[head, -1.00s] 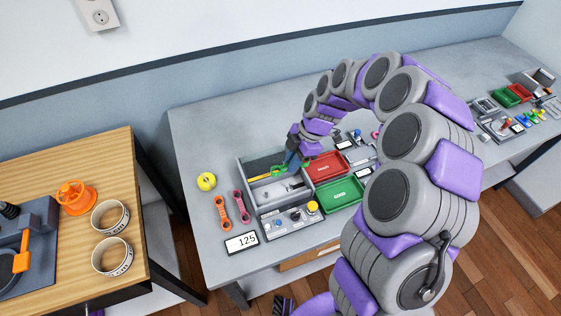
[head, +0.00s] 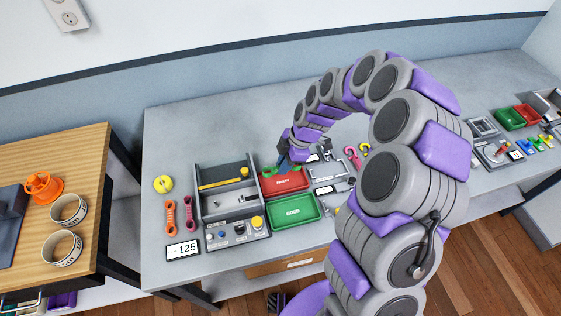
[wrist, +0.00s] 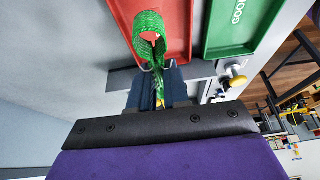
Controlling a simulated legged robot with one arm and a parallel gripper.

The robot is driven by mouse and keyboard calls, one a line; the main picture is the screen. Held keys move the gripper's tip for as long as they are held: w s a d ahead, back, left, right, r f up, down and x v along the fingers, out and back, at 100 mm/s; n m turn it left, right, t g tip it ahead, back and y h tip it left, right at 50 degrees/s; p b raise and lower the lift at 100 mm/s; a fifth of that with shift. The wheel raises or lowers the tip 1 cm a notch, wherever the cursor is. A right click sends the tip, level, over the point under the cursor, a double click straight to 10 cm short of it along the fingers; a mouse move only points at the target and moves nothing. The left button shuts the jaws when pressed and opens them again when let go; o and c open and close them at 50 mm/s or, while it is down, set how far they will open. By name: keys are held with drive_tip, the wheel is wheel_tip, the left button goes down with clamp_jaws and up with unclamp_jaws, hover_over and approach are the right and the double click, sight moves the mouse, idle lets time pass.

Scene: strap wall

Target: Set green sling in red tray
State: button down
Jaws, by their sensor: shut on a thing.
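The green sling (head: 269,171) is a small woven loop. My gripper (head: 284,164) is shut on it. In the wrist view the sling (wrist: 150,32) hangs out from between the fingertips (wrist: 158,76), its loop end over the red tray (wrist: 179,28). In the head view the red tray (head: 294,184) lies just under my gripper, and the sling is at its back left part. I cannot tell whether the sling touches the tray floor.
A green tray (head: 294,211) adjoins the red tray in front. A grey bin with a yellow bar (head: 222,184) stands to the left, behind a display (head: 183,249). Pink and yellow hooks (head: 352,157) are at the right. Bare table lies behind.

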drive_tip(key=shift+d+f, duration=0.25)
drive_tip(key=shift+f, duration=0.25)
drive_tip(key=shift+d+f, duration=0.25)
drive_tip(key=shift+f, duration=0.25)
drive_tip(key=shift+b+x, duration=0.3)
drive_tip(key=shift+x, duration=0.55)
drive_tip(key=shift+b+x, duration=0.45)
drive_tip(key=shift+x, duration=0.3)
drive_tip(key=shift+w+d+f, duration=0.1)
drive_tip(key=shift+w+d, duration=0.05)
drive_tip(key=shift+d, duration=0.05)
drive_tip(key=shift+d, duration=0.15)
drive_tip(key=shift+f+b, duration=0.1)
drive_tip(key=shift+b, duration=0.7)
